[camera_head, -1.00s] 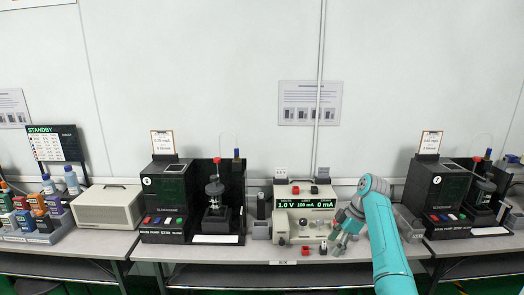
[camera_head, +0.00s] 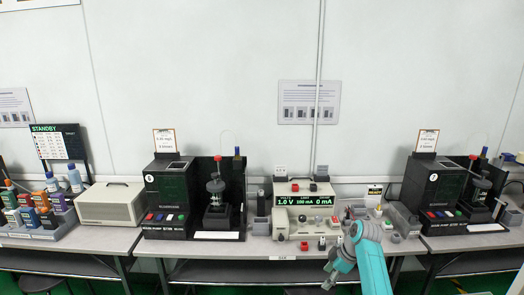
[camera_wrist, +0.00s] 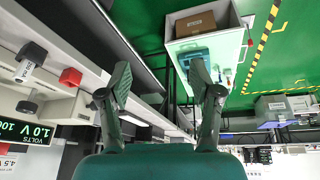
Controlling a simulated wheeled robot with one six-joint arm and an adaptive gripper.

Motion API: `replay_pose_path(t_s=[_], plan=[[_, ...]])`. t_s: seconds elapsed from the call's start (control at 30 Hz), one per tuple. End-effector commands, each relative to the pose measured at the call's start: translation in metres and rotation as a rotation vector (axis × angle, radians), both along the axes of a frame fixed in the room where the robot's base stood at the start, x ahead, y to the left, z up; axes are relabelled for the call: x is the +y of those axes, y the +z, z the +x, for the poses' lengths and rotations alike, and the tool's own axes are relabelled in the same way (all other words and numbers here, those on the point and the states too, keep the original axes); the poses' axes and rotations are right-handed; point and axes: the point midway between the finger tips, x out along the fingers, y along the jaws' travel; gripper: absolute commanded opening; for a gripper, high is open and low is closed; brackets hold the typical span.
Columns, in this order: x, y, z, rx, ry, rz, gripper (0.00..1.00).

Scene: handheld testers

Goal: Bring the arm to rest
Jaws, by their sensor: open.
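My gripper (camera_head: 331,278) is at the lower right of the head view, in front of the table's front edge and below the tabletop's height in the picture. In the wrist view my gripper (camera_wrist: 162,100) has its two fingers spread wide with nothing between them. The teal arm (camera_head: 371,262) comes in from the bottom right. The cream power supply (camera_head: 283,225) with a lit display reading 1.0 V, 100 mA, 0 mA stands on the table behind the gripper. Its display (camera_wrist: 28,130) also shows at the left of the wrist view.
A black tester unit (camera_head: 168,205) stands left of the supply and another (camera_head: 437,190) to the right. A red block (camera_head: 304,246) and small parts lie near the table edge (camera_head: 262,258). The wrist view shows a cart (camera_wrist: 205,45) on the green floor.

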Motion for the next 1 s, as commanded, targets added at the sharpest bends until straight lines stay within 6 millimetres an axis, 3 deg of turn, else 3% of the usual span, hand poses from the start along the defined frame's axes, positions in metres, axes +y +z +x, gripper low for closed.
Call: replay_pose_path(t_s=[0.03,0.2,0.5,0.73,1.0], plan=[[0.003,-0.022,-0.009,-0.003,-0.027,-0.001,0.64],[0.011,-0.086,-0.038,-0.042,-0.151,-0.007,0.64],[0.021,-0.177,-0.109,-0.127,-0.363,-0.002,0.64],[0.028,-0.224,-0.177,-0.197,-0.514,0.015,0.64],[0.032,-0.249,-0.265,-0.289,-0.671,0.052,0.64]])
